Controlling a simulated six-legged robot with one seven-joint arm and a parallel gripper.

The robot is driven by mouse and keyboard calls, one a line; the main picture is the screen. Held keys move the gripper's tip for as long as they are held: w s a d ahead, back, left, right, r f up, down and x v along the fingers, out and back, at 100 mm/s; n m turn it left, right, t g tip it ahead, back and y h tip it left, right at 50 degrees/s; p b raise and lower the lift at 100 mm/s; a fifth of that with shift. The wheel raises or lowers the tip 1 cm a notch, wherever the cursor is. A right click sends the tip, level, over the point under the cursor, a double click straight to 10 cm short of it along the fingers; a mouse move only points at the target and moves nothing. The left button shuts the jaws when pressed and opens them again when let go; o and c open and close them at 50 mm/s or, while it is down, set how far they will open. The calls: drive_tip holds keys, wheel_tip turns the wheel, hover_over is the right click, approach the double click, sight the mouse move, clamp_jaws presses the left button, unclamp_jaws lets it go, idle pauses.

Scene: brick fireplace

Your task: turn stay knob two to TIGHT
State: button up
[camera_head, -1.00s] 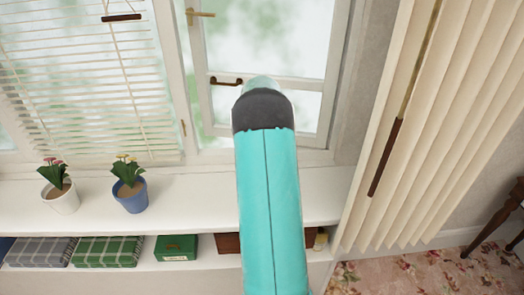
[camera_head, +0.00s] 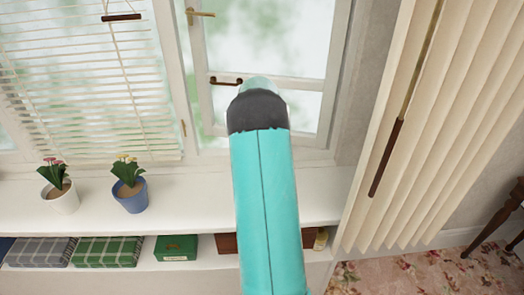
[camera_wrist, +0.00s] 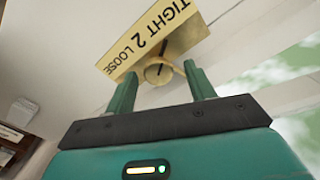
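Stay knob two (camera_wrist: 157,73), a small brass knob, sits at the plate's lower edge. My gripper (camera_wrist: 160,70) is open, with one green finger on each side of the knob in the picture. I cannot tell whether either finger touches it. The knob's exact setting is unclear.
An open window casement (camera_head: 265,78) with a brass handle stands beyond my arm. The white sill (camera_head: 200,190) holds two flower pots (camera_head: 131,196) at left. Boxes lie on the shelf below. Vertical blinds (camera_head: 440,130) hang at right.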

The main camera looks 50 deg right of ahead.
drive_tip(key=shift+r, duration=0.1)
wheel_tip(320, 180, up, 14)
idle(0.6)
drive_tip(key=shift+s+a, duration=0.1)
idle(0.3)
drive_tip(key=a+r+n+t, duration=0.1)
drive_tip(key=a+r+n, duration=0.3)
drive_tip(key=a, duration=0.9)
drive_tip(key=a+r+n+t, duration=0.2)
drive_tip(key=a+r, duration=0.3)
drive_tip(key=a, duration=0.8)
drive_tip(key=s+a+f+n+t, duration=0.1)
drive_tip(key=s+a+f+n, duration=0.1)
drive_tip(key=s+a+n, duration=0.2)
drive_tip(key=s+a+f+n+t, duration=0.1)
drive_tip(key=s+a+n, duration=0.4)
drive_tip(key=s+a, duration=0.5)
drive_tip(key=a+f, duration=0.1)
drive_tip(key=a, duration=0.8)
drive_tip(key=shift+f+t, duration=0.3)
drive_tip(key=shift+f, duration=0.05)
